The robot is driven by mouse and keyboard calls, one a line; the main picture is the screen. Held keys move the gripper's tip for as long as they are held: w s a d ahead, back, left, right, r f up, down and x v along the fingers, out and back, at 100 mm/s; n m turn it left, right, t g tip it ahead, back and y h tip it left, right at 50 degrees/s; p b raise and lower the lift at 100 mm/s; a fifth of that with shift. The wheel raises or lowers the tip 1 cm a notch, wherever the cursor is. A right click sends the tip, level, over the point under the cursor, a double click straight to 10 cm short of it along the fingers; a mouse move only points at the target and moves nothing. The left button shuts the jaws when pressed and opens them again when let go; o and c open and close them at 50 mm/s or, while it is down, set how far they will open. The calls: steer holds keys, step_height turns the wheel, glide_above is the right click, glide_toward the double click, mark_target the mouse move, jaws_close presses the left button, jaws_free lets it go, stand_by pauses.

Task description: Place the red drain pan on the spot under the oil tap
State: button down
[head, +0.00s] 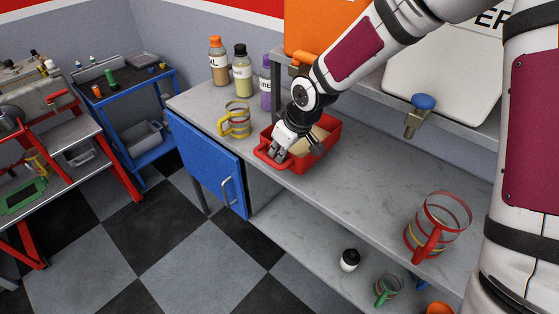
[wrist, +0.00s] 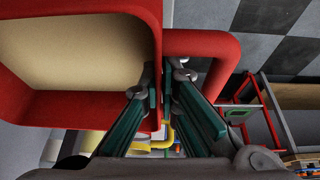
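The red drain pan (head: 325,152) is a rectangular tray with a loop handle and a tan inside. It appears to rest level on the grey bench, below an orange tap (head: 303,59) on an orange tank (head: 312,22). A blue-handled tap (head: 420,112) on a white tank is farther right. No oil label is readable. My gripper (head: 276,152) is at the pan's handle end. In the wrist view, my fingers (wrist: 161,88) close on the red wall of the pan (wrist: 100,112), with the handle loop just right of them. The spot under the pan is hidden.
A yellow-banded mug (head: 235,120) and several bottles (head: 242,76) stand left of and behind the pan. A red-handled clear jug (head: 437,226) stands at the right. Bare bench (head: 370,188) lies between pan and jug. The bench's front edge is close to the pan.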

steer(key=shift+f, duration=1.75)
steer(key=shift+f, duration=0.1)
steer(key=c, duration=1.8)
jaws_free()
steer(key=p+v, duration=0.2)
steer(key=v, duration=1)
